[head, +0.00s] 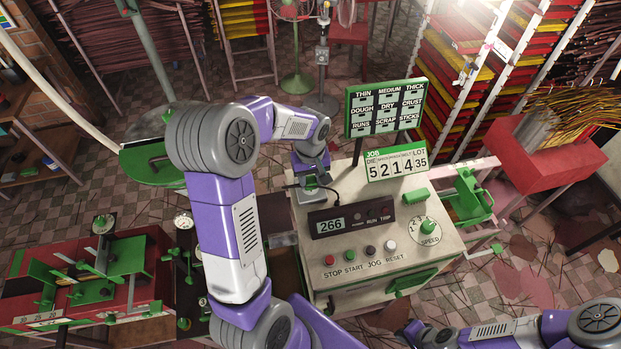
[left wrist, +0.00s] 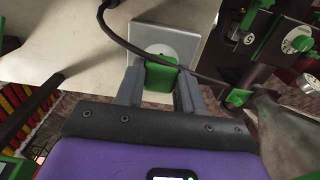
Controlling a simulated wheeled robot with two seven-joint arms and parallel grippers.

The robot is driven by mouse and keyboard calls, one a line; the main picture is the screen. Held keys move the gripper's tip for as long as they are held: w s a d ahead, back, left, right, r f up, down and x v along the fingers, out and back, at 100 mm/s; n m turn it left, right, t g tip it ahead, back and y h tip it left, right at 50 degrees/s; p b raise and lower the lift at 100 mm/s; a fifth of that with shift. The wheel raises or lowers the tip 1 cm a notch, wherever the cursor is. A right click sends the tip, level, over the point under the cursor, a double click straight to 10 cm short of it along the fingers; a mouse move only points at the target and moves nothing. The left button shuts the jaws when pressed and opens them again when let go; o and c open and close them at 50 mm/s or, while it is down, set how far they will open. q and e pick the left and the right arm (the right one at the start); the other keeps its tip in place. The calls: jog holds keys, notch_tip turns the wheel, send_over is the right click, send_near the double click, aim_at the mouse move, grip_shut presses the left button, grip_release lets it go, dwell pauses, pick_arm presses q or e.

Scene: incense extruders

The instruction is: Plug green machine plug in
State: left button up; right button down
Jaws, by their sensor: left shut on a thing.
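The green plug (left wrist: 160,74) is between the two grey fingers of my left gripper (left wrist: 159,88), which is shut on it. A black cable (left wrist: 118,38) loops away from the plug. A square grey socket plate (left wrist: 187,42) on the machine top lies directly beyond the plug. The plug overlaps the plate in the left wrist view, and I cannot tell whether it is seated. In the head view my left gripper (head: 312,168) is low over the back left corner of the beige machine (head: 345,245), hiding most of the plug. My right gripper (head: 428,336) is at the bottom edge, its fingers unclear.
The machine front has a 266 display (head: 331,225), a row of buttons and a speed dial (head: 427,232). A green-framed sign (head: 385,107) and a job counter (head: 396,163) stand at its back. A red and green machine (head: 95,285) is at left.

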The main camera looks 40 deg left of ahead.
aim_at(310, 181)
pick_arm(q)
jog(key=shift+f+b, duration=0.5)
jog(key=shift+f, duration=0.1)
jog(key=o, duration=1.1)
jog(key=shift+c, duration=0.2)
notch_tip(310, 181, up, 8)
jog(key=shift+f, duration=0.2)
jog(key=shift+s+f, duration=0.1)
